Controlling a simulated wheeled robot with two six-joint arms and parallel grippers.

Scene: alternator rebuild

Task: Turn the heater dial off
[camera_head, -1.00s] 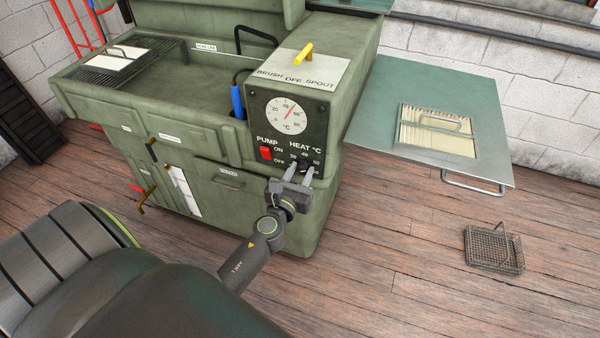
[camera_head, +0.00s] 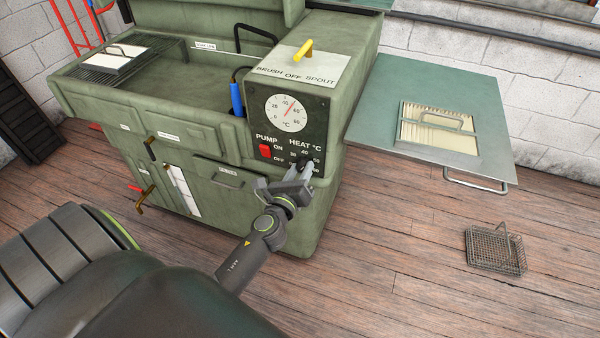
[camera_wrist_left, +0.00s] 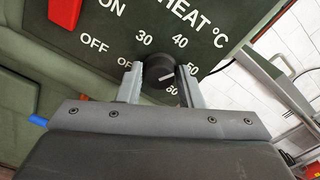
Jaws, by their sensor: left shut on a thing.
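The heater dial (camera_wrist_left: 158,72) is a small black round knob on the dark control panel. A pale pointer line on it points to the lower right in the left wrist view, on the 50–60 side and away from OFF. My left gripper (camera_wrist_left: 160,82) has one finger on each side of the knob and is shut on it. In the head view the left gripper (camera_head: 302,167) reaches the panel's lower right, below the HEAT label, and its fingers partly hide the dial (camera_head: 304,160). My right gripper is not in view.
A red pump switch (camera_head: 265,151) sits left of the dial. A round temperature gauge (camera_head: 286,113) is above, and a yellow lever (camera_head: 303,52) is on top of the green cabinet (camera_head: 222,160). A side shelf (camera_head: 385,105) juts out right; a wire basket (camera_head: 495,249) is on the floor.

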